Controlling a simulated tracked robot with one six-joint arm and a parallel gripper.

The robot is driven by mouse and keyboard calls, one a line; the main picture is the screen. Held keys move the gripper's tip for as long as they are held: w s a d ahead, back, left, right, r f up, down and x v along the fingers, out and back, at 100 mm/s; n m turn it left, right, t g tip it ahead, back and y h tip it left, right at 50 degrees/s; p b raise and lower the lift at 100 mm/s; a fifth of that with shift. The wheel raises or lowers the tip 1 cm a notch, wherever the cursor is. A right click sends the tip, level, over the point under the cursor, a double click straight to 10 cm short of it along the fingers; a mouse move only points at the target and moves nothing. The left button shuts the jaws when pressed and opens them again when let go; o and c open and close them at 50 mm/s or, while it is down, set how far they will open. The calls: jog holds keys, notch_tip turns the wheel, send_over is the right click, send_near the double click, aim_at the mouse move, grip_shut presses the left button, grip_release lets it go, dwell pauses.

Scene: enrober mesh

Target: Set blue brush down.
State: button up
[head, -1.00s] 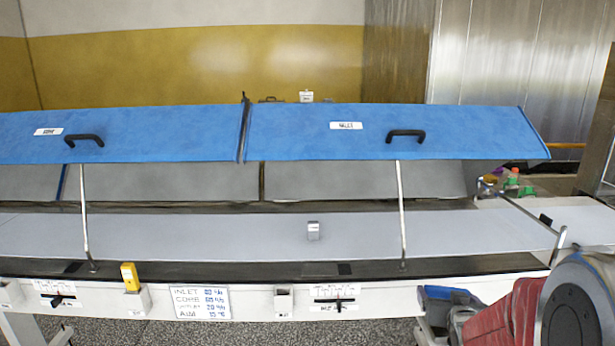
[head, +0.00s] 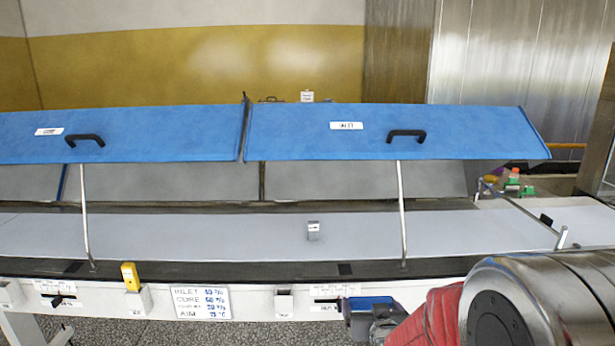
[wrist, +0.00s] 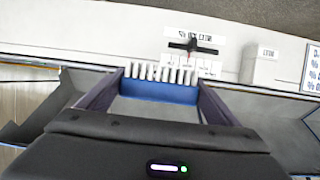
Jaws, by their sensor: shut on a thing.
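The blue brush (wrist: 158,91) is between the two dark fingers of my gripper (wrist: 157,100) in the wrist view, its white bristles pointing up in the picture, toward the machine's white front panel. My gripper is shut on it. In the head view the blue brush (head: 371,303) shows as a small blue patch at my gripper (head: 362,322), at the lower right in front of the white panel. My red-sleeved arm hides part of that area. I cannot tell whether the brush touches anything below it.
A black slider lever (wrist: 192,47) is just beyond the bristles, with a white box (wrist: 259,66) to its right. The grey mesh belt (head: 200,235) carries a small grey block (head: 313,232). Raised blue lids (head: 390,145) stand on thin struts. A yellow device (head: 130,276) sits on the front rail.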

jog(key=s+f, duration=0.5)
jog(key=f, duration=0.1)
jog(key=shift+f, duration=0.15)
dwell(0.3)
